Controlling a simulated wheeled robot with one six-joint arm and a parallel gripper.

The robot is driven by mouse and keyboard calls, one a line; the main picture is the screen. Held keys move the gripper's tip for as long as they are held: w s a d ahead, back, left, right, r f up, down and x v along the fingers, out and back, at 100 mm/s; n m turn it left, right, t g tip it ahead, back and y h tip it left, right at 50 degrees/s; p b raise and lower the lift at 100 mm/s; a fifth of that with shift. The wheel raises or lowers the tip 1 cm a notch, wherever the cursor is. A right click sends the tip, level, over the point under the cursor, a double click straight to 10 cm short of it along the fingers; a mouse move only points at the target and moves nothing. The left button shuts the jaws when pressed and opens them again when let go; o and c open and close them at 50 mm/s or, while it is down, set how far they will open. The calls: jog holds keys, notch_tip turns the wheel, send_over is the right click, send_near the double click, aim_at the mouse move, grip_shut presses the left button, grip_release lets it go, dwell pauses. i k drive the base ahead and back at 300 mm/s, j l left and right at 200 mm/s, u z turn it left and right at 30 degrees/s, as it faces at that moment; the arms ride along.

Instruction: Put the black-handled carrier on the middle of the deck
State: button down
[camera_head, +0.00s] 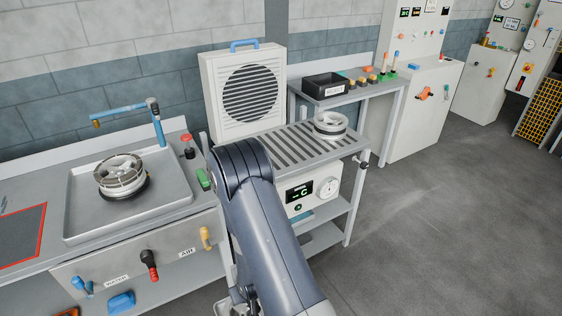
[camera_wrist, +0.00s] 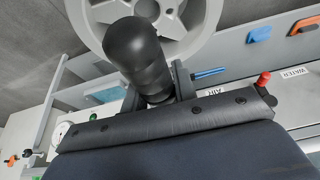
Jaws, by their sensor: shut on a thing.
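My gripper (camera_wrist: 157,90) is shut on the black handle (camera_wrist: 138,50) of the carrier in the wrist view. A light grey spoked wheel (camera_wrist: 203,15) shows just beyond the handle, partly cut off by the top edge. The handle covers part of it, and I cannot tell how the two are joined. In the head view my arm reaches down in front of the deck, and the gripper is mostly out of sight low in the picture. The slatted grey deck (camera_head: 285,146) has a bare middle. A white wheel (camera_head: 331,124) lies at its right end.
A louvred white unit (camera_head: 250,88) stands behind the deck. At left, a basin (camera_head: 82,228) holds another wheel (camera_head: 121,173) under a blue tap (camera_head: 157,122). A black bin (camera_head: 325,86) sits on the back shelf. Open floor (camera_head: 430,220) lies at right.

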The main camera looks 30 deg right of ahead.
aim_at(294, 146)
jog(key=i+l, duration=0.1)
jog(key=l, duration=0.25)
jog(key=i+l, duration=0.15)
jog(key=l, duration=0.25)
jog(key=i+l, duration=0.1)
jog(key=l, duration=0.25)
jog(key=i+l, duration=0.15)
jog(key=l, duration=0.2)
jog(key=u, duration=0.05)
